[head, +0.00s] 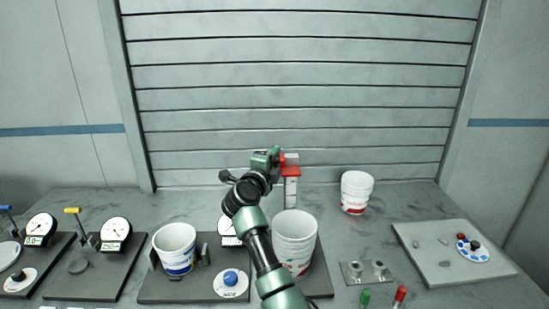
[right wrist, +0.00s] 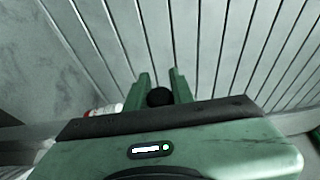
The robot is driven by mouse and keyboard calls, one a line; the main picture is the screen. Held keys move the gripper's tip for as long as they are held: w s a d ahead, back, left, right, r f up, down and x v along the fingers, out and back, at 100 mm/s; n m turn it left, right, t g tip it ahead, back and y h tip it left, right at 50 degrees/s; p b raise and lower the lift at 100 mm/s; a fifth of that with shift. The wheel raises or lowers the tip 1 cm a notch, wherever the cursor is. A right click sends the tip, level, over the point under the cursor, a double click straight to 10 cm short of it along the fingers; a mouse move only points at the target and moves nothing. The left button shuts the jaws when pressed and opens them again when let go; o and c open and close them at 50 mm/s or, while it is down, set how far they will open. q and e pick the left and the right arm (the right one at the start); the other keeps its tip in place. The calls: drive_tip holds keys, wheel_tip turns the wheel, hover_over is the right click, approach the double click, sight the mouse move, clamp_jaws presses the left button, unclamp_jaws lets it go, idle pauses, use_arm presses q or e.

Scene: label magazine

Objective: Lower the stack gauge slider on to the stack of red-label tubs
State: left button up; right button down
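The stack of red-label tubs (head: 295,237) stands on a dark base plate in the head view, its lower left partly hidden by my right arm. Behind it rises the stack gauge post (head: 291,190) with a red slider (head: 290,171) near its top, above the tub rims. My right gripper (head: 273,156) is at the slider's left side. In the right wrist view a black knob (right wrist: 159,97) sits between the two fingers and appears to fill the gap, touching both. Its link to the slider is hidden. My left gripper is out of view.
A blue-label tub stack (head: 176,246) stands left, and another red-label stack (head: 356,188) at the back right. A ribbed shutter closes the back.

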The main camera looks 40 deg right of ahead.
wheel_tip(320, 180, down, 9)
drive_tip(key=b, duration=0.4)
drive_tip(key=shift+r, duration=0.2)
drive_tip(key=c, duration=1.2)
unclamp_jaws()
drive_tip(key=shift+c, duration=0.2)
drive_tip(key=shift+a, duration=0.1)
drive_tip(key=b+v, duration=0.1)
drive_tip(key=v, duration=0.6)
drive_tip(key=shift+s+a, duration=0.25)
